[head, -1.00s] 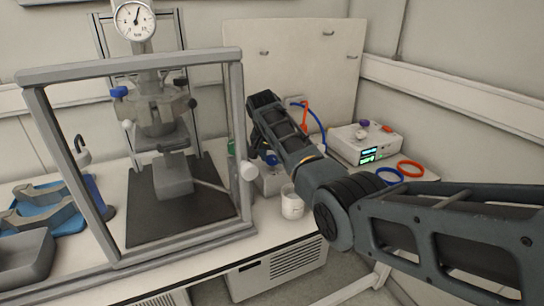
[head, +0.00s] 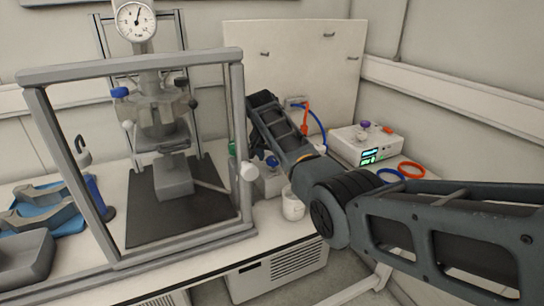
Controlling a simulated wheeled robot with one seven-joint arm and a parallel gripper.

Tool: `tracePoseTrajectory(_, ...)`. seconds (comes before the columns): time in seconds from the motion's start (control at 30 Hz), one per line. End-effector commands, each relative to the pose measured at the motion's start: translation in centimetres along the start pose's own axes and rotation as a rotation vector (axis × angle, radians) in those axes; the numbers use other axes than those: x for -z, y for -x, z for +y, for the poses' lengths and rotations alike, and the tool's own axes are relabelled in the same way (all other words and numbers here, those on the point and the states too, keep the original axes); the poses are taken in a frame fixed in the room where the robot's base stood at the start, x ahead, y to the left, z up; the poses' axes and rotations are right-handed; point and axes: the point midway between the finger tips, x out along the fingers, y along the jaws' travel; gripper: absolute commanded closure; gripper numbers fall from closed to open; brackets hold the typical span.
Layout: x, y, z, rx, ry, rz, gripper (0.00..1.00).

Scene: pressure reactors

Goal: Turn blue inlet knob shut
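The blue knob (head: 120,92) sits on the left side of the reactor head, below the round pressure gauge (head: 136,20) and inside the grey frame. My arm reaches in from the right and bends up in front of the white back panel, well to the right of the reactor and apart from the blue knob. My gripper's fingers are not visible; my arm's own links hide that area. Which way the blue knob is turned is too small to tell.
The grey frame post (head: 240,130) stands between my arm and the reactor. A white beaker (head: 292,204) and a blue-capped bottle (head: 271,161) are close to my arm. A white device (head: 366,146) and orange ring (head: 412,169) lie at right. A blue tray (head: 45,216) is at left.

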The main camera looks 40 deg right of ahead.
Motion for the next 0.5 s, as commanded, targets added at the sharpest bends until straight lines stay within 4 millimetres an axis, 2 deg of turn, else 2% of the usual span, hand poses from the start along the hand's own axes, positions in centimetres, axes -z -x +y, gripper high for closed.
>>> tracePoseTrajectory(0.3, 0.0, 0.2, 0.0, -0.001, 0.001, -0.001, 0.28)
tracePoseTrajectory(0.5, 0.0, 2.6, 0.0, 0.002, 0.0, 0.002, 0.28)
